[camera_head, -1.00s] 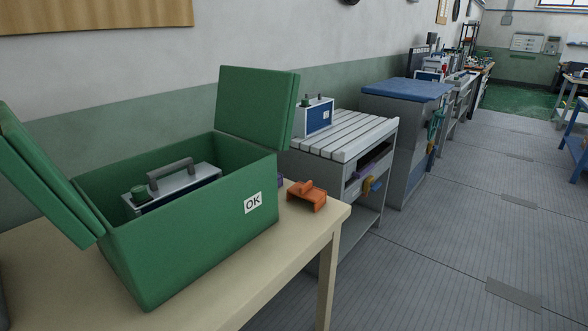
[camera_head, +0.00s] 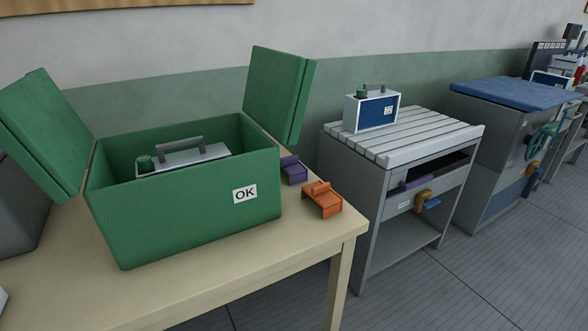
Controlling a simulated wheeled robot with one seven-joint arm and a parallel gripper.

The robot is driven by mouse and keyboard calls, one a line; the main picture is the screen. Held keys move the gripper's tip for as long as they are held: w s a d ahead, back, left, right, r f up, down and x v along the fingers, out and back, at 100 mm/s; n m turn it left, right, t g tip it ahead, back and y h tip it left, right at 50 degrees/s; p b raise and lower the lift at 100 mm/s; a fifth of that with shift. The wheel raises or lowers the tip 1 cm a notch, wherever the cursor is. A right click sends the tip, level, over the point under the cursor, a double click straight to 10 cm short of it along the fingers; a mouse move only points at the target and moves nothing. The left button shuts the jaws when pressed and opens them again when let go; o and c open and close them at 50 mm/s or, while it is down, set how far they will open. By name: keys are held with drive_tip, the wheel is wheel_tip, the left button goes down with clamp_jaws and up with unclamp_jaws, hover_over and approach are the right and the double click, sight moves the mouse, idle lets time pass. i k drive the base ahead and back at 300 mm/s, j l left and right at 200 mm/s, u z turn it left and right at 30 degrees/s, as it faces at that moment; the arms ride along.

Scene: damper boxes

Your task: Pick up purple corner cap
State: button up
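The purple corner cap (camera_head: 293,170) lies on the beige table (camera_head: 196,276), just right of the open green box (camera_head: 200,215). It is partly hidden by the box's right wall and open flap. An orange corner cap (camera_head: 322,200) lies nearer the table's right edge, in front of the purple one and a little to its right. My gripper is not in view.
The green box has an OK label and open flaps; a grey device (camera_head: 182,158) with a handle sits inside it. Right of the table stand a slatted grey cart (camera_head: 400,137) carrying a blue-and-white box (camera_head: 372,108), and a blue-topped cabinet (camera_head: 516,93). Open floor lies at lower right.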

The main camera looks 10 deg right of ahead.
sight(296, 172)
drive_tip(key=i+l+u, duration=0.25)
drive_tip(key=i+l, duration=0.2)
drive_tip(key=l, duration=0.25)
drive_tip(key=i+l+u, duration=0.15)
drive_tip(key=l, duration=0.25)
drive_tip(key=i+l+u, duration=0.15)
drive_tip(key=l, duration=0.25)
drive_tip(key=i+l+u, duration=0.15)
drive_tip(key=i+l, duration=0.15)
drive_tip(key=l, duration=0.15)
drive_tip(key=i+l+u, duration=0.1)
drive_tip(key=l, duration=0.35)
drive_tip(key=i+l+u, duration=0.15)
drive_tip(key=l, duration=0.3)
drive_tip(key=i+l+u, duration=0.15)
drive_tip(key=l, duration=0.35)
